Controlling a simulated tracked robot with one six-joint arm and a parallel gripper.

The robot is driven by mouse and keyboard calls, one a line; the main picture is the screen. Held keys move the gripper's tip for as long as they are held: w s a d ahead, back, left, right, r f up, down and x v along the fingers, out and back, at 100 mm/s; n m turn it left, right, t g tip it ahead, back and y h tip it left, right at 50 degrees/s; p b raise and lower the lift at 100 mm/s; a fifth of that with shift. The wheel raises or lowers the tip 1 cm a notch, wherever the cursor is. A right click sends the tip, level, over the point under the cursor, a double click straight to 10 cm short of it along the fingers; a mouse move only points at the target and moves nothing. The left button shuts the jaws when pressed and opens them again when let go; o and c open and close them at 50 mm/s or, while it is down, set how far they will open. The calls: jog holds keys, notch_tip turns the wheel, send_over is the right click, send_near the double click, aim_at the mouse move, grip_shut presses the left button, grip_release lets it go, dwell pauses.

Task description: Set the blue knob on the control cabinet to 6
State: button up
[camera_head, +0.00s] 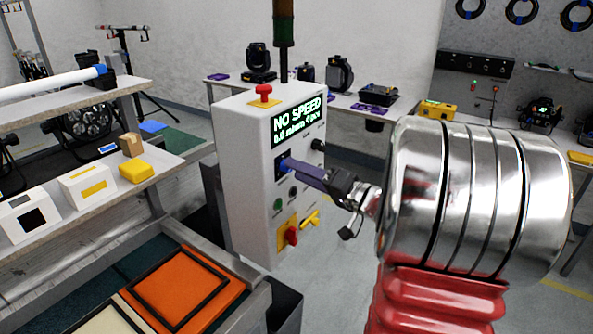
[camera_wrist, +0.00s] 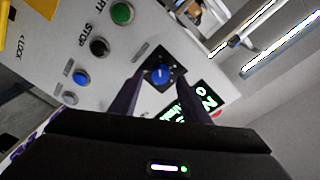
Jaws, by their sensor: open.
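The blue knob (camera_wrist: 160,74) sits on a dark square plate on the control cabinet's face. In the head view the knob (camera_head: 284,163) is partly hidden by my fingers. The control cabinet (camera_head: 236,170) is a light grey box; its green-lit display (camera_head: 297,117) reads "NO SPEED". My gripper (camera_head: 290,166) is open and reaches to the panel from the right. In the wrist view its two dark fingers (camera_wrist: 161,78) stand on either side of the knob, with gaps visible. I cannot read the knob's scale or whether the fingertips reach its full depth.
Near the knob are a green button (camera_wrist: 122,13), a black STOP button (camera_wrist: 99,46) and a smaller blue round control (camera_wrist: 81,77). A red mushroom button (camera_head: 263,94) tops the cabinet; a red rotary switch (camera_head: 291,236) is low on it. A shelf with boxes stands left.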

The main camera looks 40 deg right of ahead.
jog(key=shift+x, duration=0.8)
jog(key=c, duration=1.1)
